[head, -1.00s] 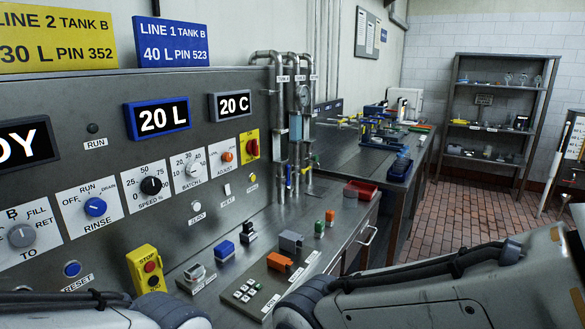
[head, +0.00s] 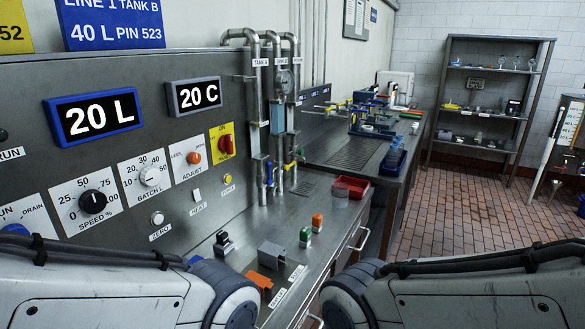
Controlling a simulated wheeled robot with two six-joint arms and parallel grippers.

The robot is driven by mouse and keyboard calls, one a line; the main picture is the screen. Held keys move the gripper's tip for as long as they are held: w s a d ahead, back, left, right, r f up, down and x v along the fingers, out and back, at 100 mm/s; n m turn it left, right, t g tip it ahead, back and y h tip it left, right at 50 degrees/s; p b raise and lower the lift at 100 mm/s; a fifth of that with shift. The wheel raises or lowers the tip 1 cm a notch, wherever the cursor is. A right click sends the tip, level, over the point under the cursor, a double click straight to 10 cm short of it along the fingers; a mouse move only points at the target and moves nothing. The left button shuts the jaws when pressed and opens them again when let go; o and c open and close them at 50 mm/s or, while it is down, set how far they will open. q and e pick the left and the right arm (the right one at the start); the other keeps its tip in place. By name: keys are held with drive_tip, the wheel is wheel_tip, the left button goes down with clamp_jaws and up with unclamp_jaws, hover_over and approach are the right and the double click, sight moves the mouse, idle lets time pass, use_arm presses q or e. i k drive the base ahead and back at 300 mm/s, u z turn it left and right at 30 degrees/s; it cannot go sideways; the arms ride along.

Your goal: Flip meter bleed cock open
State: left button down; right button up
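The pipework (head: 255,100) rises from the metal bench against the wall, with a round gauge (head: 285,80) and a light-blue sight tube (head: 277,120). Low on the pipes are small valve handles: a blue one (head: 269,173), a yellow one (head: 290,165) and a green one beside it. They are small, and I cannot tell which is the meter bleed cock or how it is turned. My arm links show at the lower left and lower right, away from the pipes. Both grippers are outside the view.
A control panel with knobs, a 20 L display (head: 98,116) and a 20 C display (head: 197,95) stands at left. A red bin (head: 351,187), an orange-topped block (head: 317,222) and a green block (head: 305,237) stand on the bench.

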sight(286, 167)
drive_tip(key=u, duration=0.05)
drive_tip(key=k, duration=0.6)
drive_tip(key=z, duration=0.85)
drive_tip(key=i, duration=0.9)
drive_tip(key=z, duration=0.75)
drive_tip(key=i, duration=0.9)
drive_tip(key=u, duration=0.55)
drive_tip(key=i, duration=0.9)
drive_tip(key=u, duration=0.55)
